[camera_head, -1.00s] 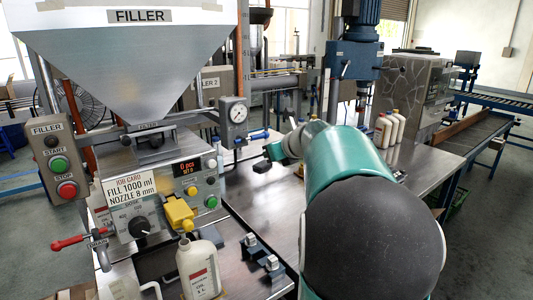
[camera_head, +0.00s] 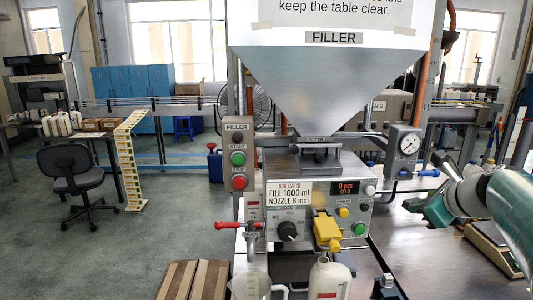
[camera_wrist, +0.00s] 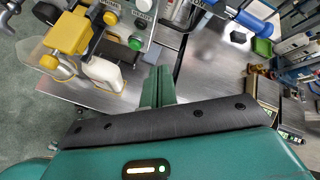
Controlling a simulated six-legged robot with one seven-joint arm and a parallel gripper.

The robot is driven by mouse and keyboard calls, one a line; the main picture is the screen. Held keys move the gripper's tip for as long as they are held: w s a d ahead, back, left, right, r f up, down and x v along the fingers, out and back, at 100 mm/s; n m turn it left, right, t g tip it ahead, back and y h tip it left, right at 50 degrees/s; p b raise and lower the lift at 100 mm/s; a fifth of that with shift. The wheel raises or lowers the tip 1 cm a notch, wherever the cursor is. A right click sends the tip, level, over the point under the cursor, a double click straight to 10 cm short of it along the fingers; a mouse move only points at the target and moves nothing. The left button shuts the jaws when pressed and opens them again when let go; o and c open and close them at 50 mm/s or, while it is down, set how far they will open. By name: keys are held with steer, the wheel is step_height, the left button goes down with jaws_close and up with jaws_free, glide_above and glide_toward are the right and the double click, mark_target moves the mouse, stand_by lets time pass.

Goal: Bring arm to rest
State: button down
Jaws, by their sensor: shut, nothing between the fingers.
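My gripper (camera_head: 420,206) is at the right of the head view, above the metal table and to the right of the filler machine (camera_head: 330,180). In the wrist view its green fingers (camera_wrist: 158,88) are together with nothing between them. My arm reaches in from the right edge, teal and white. The filler's yellow nozzle part (camera_head: 327,230) hangs over a white bottle (camera_head: 328,278). The bottle also shows in the wrist view (camera_wrist: 104,73), apart from my fingers.
A red-handled lever (camera_head: 232,226) sticks out left of the filler. A pressure gauge (camera_head: 408,144) and a blue-handled valve (camera_head: 428,173) are near my gripper. A jug (camera_head: 250,285) stands at the front. A black chair (camera_head: 71,180) stands at left on open floor.

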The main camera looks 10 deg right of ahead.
steer(key=s+a+f+n+g+y, duration=0.1)
steer(key=s+a+f+n, duration=0.15)
steer(key=a+n, duration=0.5)
steer(key=s+a+f+n+g, duration=0.2)
steer(key=s+a+n, duration=0.2)
steer(key=a+n, duration=0.3)
steer(key=s+a+f+n+g+h, duration=0.1)
steer(key=s+a+f+n, duration=0.7)
steer(key=s+n, duration=0.4)
steer(key=a+n, duration=0.1)
steer(key=n, duration=0.2)
steer(key=shift+a+g+h, duration=0.15)
steer(key=shift+g+h, duration=0.25)
